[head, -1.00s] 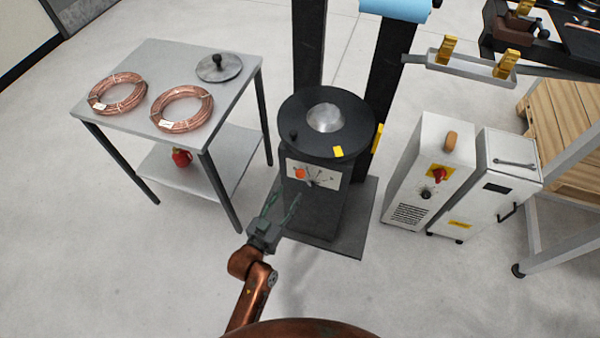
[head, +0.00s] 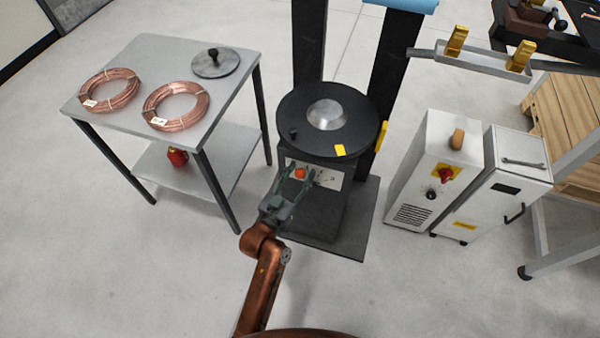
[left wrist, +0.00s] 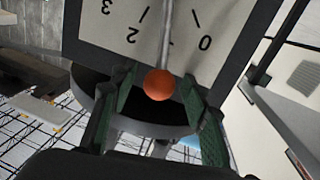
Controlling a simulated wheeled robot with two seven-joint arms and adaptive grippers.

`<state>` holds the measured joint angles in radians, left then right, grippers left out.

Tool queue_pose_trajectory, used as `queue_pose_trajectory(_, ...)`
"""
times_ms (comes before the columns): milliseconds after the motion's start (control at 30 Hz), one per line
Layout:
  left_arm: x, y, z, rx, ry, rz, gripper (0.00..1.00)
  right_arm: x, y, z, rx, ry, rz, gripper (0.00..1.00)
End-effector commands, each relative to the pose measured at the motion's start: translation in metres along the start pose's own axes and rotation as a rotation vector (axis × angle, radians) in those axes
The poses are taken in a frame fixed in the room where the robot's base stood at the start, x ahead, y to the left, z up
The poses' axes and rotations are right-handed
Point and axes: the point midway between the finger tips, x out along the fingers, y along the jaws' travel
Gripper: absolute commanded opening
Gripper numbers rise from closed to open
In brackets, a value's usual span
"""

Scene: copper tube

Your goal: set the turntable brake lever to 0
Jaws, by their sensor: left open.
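The brake lever ends in an orange ball knob (head: 300,173) at the front of the black turntable (head: 346,105). In the left wrist view the knob (left wrist: 158,84) sits on a thin metal rod over a white scale plate (left wrist: 115,22). The plate reads upside down, with 3, 2 and 0 visible. The rod lies between the 2 and the 0. My left gripper (head: 294,179) is open at the lever. Its green fingers (left wrist: 155,92) stand on either side of the knob, and a gap shows between them and it. My right gripper is not in view.
A grey table (head: 135,62) with two copper coils stands left of the turntable. White cabinets (head: 425,165) stand to the right. Dark columns (head: 390,60) rise behind the turntable. The floor in front is clear.

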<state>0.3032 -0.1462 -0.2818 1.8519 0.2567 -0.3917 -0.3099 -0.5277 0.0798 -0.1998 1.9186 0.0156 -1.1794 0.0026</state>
Motion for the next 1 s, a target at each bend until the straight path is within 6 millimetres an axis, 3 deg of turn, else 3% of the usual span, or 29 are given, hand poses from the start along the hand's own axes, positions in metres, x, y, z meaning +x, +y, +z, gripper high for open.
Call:
queue_pose_trajectory(167, 0.0000, 0.0001, -0.0003, 0.000, 0.000, 0.000, 0.42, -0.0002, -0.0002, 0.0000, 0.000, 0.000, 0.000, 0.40)
queue_pose_trajectory(800, -0.0002, 0.0001, 0.0001, 0.000, 0.000, 0.000, 0.00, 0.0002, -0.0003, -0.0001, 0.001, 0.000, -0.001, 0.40)
queue_pose_trajectory(1000, -0.0002, 0.0001, 0.0002, 0.000, -0.001, 0.000, 0.00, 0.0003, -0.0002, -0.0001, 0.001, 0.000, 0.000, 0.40)
